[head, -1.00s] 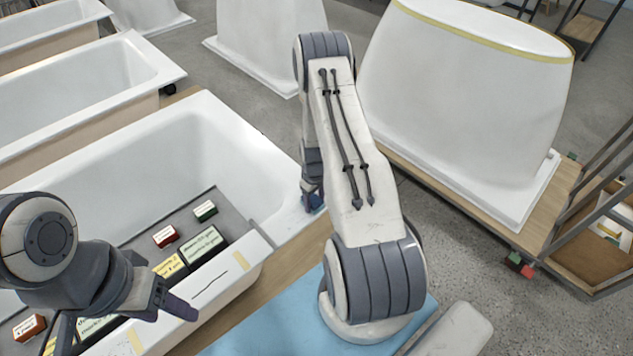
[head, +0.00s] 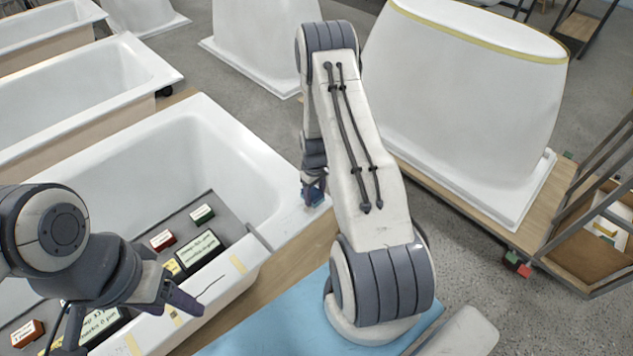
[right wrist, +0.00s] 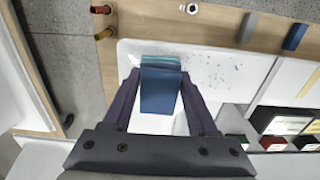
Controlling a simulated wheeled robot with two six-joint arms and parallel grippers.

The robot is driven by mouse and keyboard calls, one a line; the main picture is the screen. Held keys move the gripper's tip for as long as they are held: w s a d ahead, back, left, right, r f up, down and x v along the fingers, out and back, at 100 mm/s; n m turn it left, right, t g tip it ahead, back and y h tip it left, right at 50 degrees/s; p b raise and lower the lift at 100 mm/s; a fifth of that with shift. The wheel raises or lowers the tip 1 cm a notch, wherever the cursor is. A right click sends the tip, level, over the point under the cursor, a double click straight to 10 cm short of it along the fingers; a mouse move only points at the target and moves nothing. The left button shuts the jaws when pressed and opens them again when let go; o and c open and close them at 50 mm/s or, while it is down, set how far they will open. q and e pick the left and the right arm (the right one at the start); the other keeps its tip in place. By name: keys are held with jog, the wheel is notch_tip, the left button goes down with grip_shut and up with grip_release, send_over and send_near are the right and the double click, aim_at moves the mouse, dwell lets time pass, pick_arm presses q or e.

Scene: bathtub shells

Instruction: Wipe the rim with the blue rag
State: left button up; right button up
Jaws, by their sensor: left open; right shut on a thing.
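The white bathtub shell in front of me has a wide rim (head: 283,222), and its right end lies under my right gripper (head: 313,190). My right gripper is shut on the blue rag (head: 311,197), at that end of the rim. In the right wrist view the folded blue rag (right wrist: 160,88) sits between the fingers over the white rim (right wrist: 215,62), which carries a scatter of dark specks beside the rag. Whether the rag touches the rim is hard to tell. My left gripper (head: 125,325) is open and empty over the near side of the tub.
Inside the tub a grey board (head: 235,232) carries several small labelled boxes, including a green one (head: 202,214) and a red one (head: 163,240). A blue mat (head: 285,325) lies nearer me. Another upturned shell (head: 460,100) stands at right on a wooden base.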

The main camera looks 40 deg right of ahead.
aim_at(315, 194)
jog(key=shift+r+p, duration=1.2)
jog(key=shift+r, duration=0.9)
